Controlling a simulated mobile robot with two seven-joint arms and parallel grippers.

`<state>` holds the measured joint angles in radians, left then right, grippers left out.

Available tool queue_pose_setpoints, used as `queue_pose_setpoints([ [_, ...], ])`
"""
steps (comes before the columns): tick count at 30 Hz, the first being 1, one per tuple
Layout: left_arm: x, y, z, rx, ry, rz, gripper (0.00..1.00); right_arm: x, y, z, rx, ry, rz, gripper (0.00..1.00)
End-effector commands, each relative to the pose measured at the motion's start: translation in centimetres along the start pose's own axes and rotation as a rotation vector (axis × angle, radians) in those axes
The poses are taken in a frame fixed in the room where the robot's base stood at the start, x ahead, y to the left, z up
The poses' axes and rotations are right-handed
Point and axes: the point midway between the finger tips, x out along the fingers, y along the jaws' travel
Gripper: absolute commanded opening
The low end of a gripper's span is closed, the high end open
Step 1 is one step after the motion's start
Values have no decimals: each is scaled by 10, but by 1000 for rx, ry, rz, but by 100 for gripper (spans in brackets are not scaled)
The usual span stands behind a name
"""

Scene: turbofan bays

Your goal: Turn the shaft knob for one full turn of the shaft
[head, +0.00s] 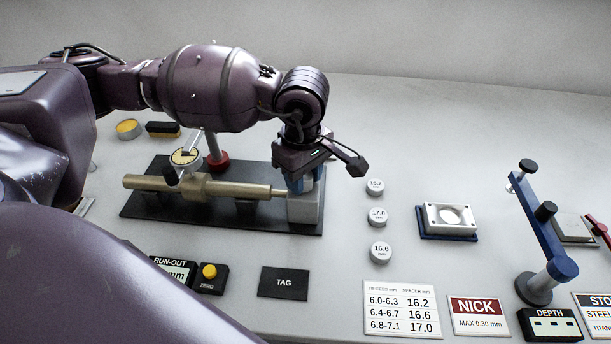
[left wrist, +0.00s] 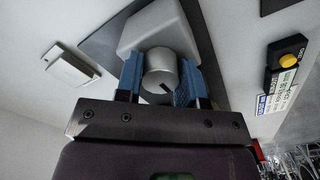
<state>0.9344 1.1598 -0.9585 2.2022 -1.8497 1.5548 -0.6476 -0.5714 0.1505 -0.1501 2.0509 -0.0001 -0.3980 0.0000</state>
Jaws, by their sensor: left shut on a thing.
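The shaft knob (left wrist: 160,66) is a grey cylinder with a dark mark on its end, seen in the left wrist view. My left gripper (left wrist: 160,85) is shut on it, with a blue finger on each side. In the head view my left gripper (head: 304,182) reaches down over the knob at the right end of the fixture, and the gripper hides most of the knob. The brass-coloured shaft (head: 150,183) lies level on the black base plate (head: 140,207), running into the grey block (head: 306,209). A dial gauge (head: 186,157) stands over the shaft. My right gripper is not in view.
The run-out display (head: 175,268), the zero button box (head: 208,277) and a black tag plate (head: 284,283) lie in front of the fixture. Several round spacers (head: 377,217) stand to its right. Further right are a white part on a blue base (head: 450,221) and a blue depth stand (head: 543,225).

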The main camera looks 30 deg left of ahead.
Motion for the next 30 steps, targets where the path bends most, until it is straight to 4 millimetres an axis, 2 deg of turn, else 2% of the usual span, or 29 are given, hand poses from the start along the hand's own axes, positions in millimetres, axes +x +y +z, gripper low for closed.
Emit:
queue_pose_setpoints([
  [20,-3,1,0,67,1,5,12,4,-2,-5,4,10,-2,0],
  [21,-3,1,0,66,1,5,37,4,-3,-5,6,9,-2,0],
  [24,-2,1,0,66,1,5,52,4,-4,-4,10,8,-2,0],
  [26,-2,1,0,66,1,4,61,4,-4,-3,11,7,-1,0],
  [30,-1,1,0,66,0,3,61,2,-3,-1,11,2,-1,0],
])
